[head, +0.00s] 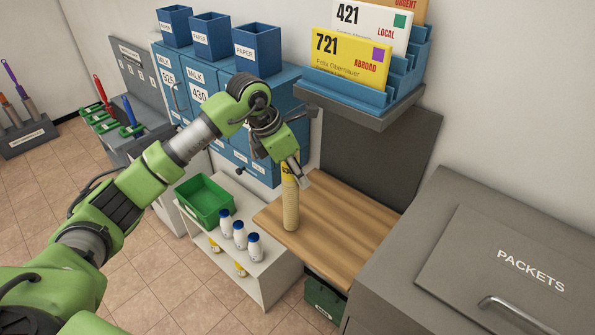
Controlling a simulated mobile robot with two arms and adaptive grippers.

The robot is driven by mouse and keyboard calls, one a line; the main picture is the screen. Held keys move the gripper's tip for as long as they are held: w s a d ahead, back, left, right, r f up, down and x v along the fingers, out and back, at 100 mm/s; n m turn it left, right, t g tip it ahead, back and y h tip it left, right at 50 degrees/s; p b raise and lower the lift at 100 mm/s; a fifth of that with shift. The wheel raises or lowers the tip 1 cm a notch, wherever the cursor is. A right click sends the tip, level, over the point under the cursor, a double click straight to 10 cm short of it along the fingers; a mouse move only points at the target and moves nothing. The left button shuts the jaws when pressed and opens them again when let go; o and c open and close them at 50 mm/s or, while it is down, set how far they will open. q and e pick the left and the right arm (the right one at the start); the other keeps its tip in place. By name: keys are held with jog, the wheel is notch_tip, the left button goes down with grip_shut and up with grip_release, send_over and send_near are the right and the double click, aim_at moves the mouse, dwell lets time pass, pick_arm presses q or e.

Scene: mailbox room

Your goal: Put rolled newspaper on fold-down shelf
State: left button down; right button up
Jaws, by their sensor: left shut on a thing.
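The rolled newspaper (291,208) is a beige upright roll with a yellow top part. My left gripper (292,172) is shut on its upper end. The newspaper is over the wooden fold-down shelf (338,221), close to the shelf's left side. Its lower end appears at the shelf's surface, but I cannot tell whether it touches. The fingertips partly cover the top of the roll. My right gripper is not in view.
A low white unit with a green crate (206,202) and several milk bottles (239,236) stands left of the shelf. A letter rack (362,85) on a grey ledge is above. A grey PACKETS box (480,270) is at right. The shelf's right part is clear.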

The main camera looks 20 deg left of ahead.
pick_arm(q)
jog(key=c, duration=2)
grip_release()
jog(key=shift+f, duration=0.2)
jog(key=shift+c, duration=0.2)
jog(key=o, duration=0.4)
jog(key=shift+r, duration=0.1)
jog(key=b+v, duration=0.2)
jog(key=v, duration=1)
jog(key=shift+r+b, duration=0.15)
jog(key=shift+b, duration=0.2)
